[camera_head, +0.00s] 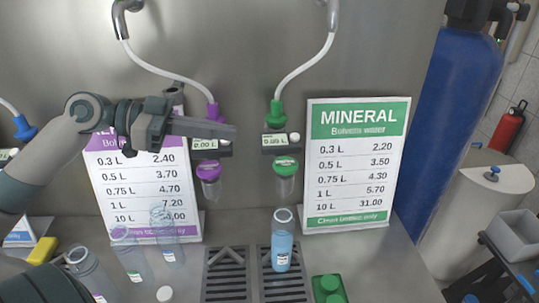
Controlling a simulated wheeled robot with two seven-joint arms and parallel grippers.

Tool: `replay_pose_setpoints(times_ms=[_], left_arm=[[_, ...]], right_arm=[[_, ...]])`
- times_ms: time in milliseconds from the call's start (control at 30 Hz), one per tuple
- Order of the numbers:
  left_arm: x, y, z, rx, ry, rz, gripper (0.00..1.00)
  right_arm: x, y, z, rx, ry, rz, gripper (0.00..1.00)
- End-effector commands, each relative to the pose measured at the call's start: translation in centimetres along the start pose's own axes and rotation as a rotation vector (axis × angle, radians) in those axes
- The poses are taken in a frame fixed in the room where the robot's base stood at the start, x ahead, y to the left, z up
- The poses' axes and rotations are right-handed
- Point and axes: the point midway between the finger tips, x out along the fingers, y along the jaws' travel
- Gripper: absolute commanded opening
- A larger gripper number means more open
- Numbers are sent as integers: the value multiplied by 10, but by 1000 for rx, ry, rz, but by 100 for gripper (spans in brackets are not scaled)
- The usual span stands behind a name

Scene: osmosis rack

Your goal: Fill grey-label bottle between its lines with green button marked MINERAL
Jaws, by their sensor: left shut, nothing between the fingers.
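A clear bottle (282,243) with bluish liquid in its lower part and a small pale label stands upright on the right drain grate, below the green-tipped hose. Its lines are too small to read. A round green button (286,164) sits under a small display (275,140) beside the sign headed MINERAL (357,165). A clear nozzle cup (286,187) hangs below the button. My left gripper (234,131) is shut and empty, level with the displays. It appears in front of the purple station, left of the green button and apart from it. My right gripper is out of view.
A purple station (208,170) and its price sign (145,190) stand left. Several empty bottles (130,255) and a white cap (165,293) are at front left, near a yellow block (43,250). A blue tank (440,120) stands right.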

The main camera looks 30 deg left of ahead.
Motion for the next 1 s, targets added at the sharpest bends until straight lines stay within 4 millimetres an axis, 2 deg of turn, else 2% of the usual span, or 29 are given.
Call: replay_pose_setpoints(times_ms=[167, 500, 700, 1000], left_arm=[[11, 0, -2, 0, -4, 2, 0], [49, 1, -1, 0, -7, 3, 0], [67, 1, 0, 2, -5, 5, 0], [81, 0, -2, 0, 2, 2, 0]], right_arm=[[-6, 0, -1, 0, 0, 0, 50], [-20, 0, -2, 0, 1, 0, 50], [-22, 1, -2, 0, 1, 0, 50], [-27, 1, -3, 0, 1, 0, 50]])
